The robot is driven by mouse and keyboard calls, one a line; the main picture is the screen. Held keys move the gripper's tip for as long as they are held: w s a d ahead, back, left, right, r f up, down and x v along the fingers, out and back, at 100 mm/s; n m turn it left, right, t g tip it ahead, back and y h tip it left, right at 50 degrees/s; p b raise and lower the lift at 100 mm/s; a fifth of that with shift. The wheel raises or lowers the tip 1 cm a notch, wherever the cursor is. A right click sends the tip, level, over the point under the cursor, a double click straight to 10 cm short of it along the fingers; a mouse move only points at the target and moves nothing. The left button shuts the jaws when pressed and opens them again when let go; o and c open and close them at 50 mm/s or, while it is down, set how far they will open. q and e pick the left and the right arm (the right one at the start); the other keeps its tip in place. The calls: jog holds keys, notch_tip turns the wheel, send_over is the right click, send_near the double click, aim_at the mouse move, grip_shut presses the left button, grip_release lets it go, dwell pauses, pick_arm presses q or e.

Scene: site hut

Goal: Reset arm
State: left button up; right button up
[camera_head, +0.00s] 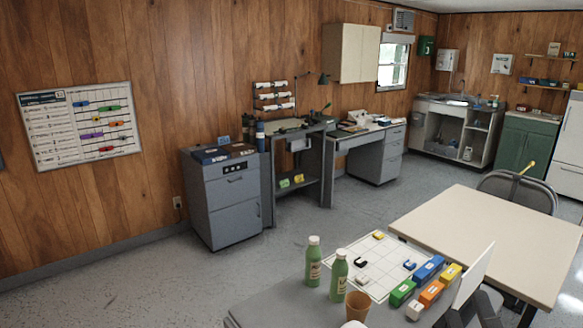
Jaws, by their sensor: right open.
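My right gripper (476,308) shows as dark grey parts at the bottom right, at the near edge of the grey table, partly cut off by the frame. It is open, and I see nothing held in it. A white upright panel (473,276) stands right beside it. My left gripper is not in view.
The grey table (270,305) holds two green bottles (313,262), a tan cup (357,306), a gridded white sheet (372,270) with small pieces, and several coloured blocks (428,269). A bare beige table (490,235) and chair (518,190) stand to the right. Floor at left is clear.

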jog(key=s+d+f+m+g+h, duration=0.1)
jog(key=d+f+m+g+h, duration=0.2)
jog(key=f+m+g, duration=0.35)
jog(key=s+d+f+m+g+h, duration=0.2)
jog(key=d+f+m+g+h, duration=0.15)
jog(key=f+m, duration=0.65)
jog(key=s+a+f+g+y, duration=0.3)
jog(key=s+a+f+g, duration=0.3)
jog(key=s+f, duration=0.4)
jog(key=s+a+f+g+y, duration=0.35)
jog(key=s+a+f, duration=0.45)
jog(key=f, duration=0.3)
notch_tip(320, 180, down, 25)
jog(key=g+h, duration=0.1)
jog(key=g, duration=0.1)
jog(key=s+d+f, duration=0.2)
jog(key=s+f, duration=0.7)
jog(key=f, duration=0.1)
jog(key=s+d+f+g, duration=0.1)
jog(key=s+f, duration=0.9)
jog(key=shift+s+d, duration=0.2)
jog(key=shift+d, duration=0.15)
jog(key=shift+f, duration=0.1)
